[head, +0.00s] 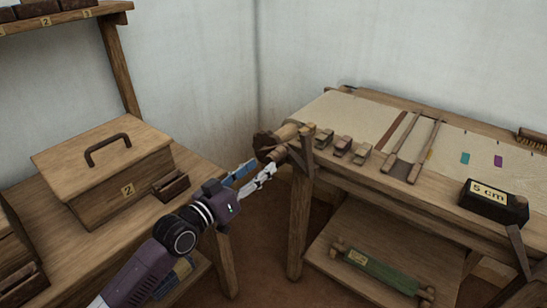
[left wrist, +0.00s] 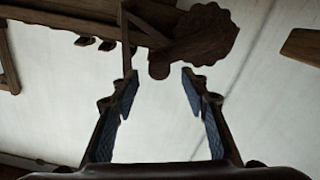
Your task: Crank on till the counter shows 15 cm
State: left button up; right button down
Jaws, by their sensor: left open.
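The counter (head: 508,212) is a dark box at the right front of the loom and its label reads 5 cm. A dark wooden toothed wheel (head: 265,142) sits at the left end of the loom's front beam. In the left wrist view the wheel (left wrist: 208,35) is above the fingers, with a short round peg or handle end (left wrist: 159,70) below it. My left gripper (head: 257,171) is open just below and in front of the wheel. In the left wrist view its blue-padded fingers (left wrist: 158,88) stand apart with nothing between them; the peg appears beyond their tips. My right gripper is not in view.
A lidded wooden box (head: 100,158) marked 2 stands on the bench at left. A green roller (head: 380,272) lies on the loom's lower shelf. A floor gap separates bench and loom.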

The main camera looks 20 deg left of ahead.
aim_at(269, 161)
pick_arm(q)
jog(key=x, duration=0.6)
jog(key=shift+w+d, duration=0.15)
jog(key=shift+w, duration=0.2)
grip_shut()
